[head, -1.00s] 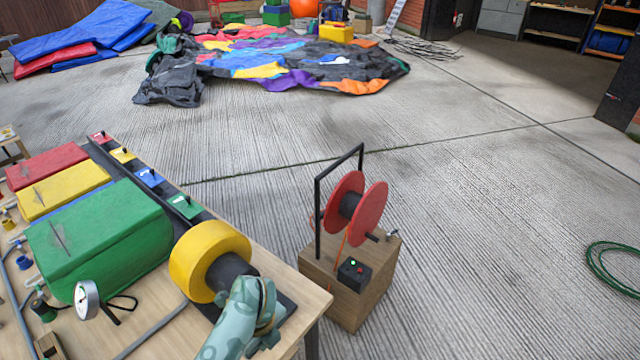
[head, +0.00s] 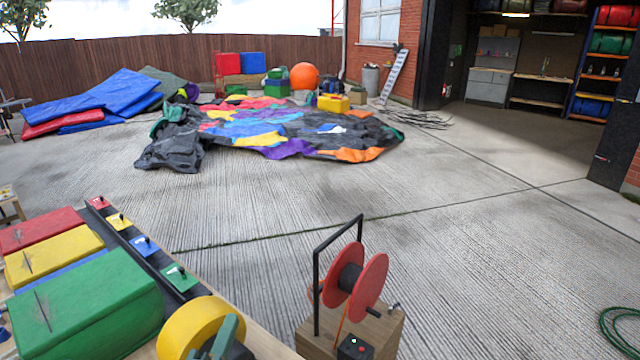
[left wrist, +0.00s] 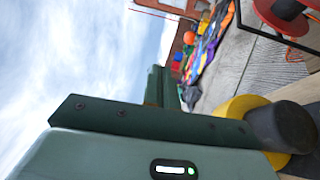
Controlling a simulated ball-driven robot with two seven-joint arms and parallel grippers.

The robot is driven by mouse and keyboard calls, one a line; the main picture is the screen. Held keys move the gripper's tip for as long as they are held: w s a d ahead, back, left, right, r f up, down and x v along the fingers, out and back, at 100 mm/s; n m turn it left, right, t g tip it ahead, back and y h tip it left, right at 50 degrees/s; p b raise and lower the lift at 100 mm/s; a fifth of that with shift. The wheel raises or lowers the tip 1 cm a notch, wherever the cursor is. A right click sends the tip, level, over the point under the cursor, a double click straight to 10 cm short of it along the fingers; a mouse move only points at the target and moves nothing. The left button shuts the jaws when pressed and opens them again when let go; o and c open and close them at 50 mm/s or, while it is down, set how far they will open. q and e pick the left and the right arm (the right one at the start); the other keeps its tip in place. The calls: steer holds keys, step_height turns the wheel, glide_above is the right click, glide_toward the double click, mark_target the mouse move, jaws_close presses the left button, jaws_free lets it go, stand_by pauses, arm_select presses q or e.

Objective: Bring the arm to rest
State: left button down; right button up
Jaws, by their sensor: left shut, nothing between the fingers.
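My left gripper (head: 228,335) shows at the bottom edge of the head view, over the workbench beside the yellow ring (head: 190,328). It is shut and empty. Most of my left arm is below the frame. In the left wrist view the dark green gripper (left wrist: 162,88) points out past the bench, with sky on the left. The yellow ring (left wrist: 235,106) and its dark core (left wrist: 282,127) lie to the right of it there. My right gripper is in neither view.
Green (head: 85,305), yellow (head: 55,255) and red (head: 40,230) blocks stand on the bench. A red reel (head: 368,277) on a wooden box stands right of it. A deflated castle (head: 270,135) lies farther off. A green hose (head: 622,330) lies at right; the concrete between is clear.

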arm_select(q)
steer(key=s+d+f+m+g+h, duration=0.2)
steer(key=s+f+m+g, duration=0.65)
steer(key=m, duration=0.85)
steer(key=s+a+f+m+g+y, duration=0.2)
steer(key=s+a+m+g+y, duration=0.1)
steer(key=s+a+y, duration=0.4)
steer(key=s+a+f+m+g+y, duration=0.1)
steer(key=s+a+m+g+y, duration=0.2)
steer(key=a, duration=0.7)
steer(key=s+d+f+g+h, duration=0.1)
steer(key=s+d+f+h, duration=0.1)
steer(key=f, duration=1)
steer(key=s+d+f+g+h, duration=0.1)
steer(key=s+d+f, duration=0.2)
steer(key=f, duration=0.9)
steer(key=s+f+n+g+h, duration=0.1)
steer(key=s+f+n+g, duration=0.2)
steer(key=s+f, duration=1.4)
steer(key=s, duration=0.3)
steer(key=shift+s+f+h, duration=0.25)
steer(key=shift+s+h, duration=0.05)
steer(key=shift+h, duration=0.1)
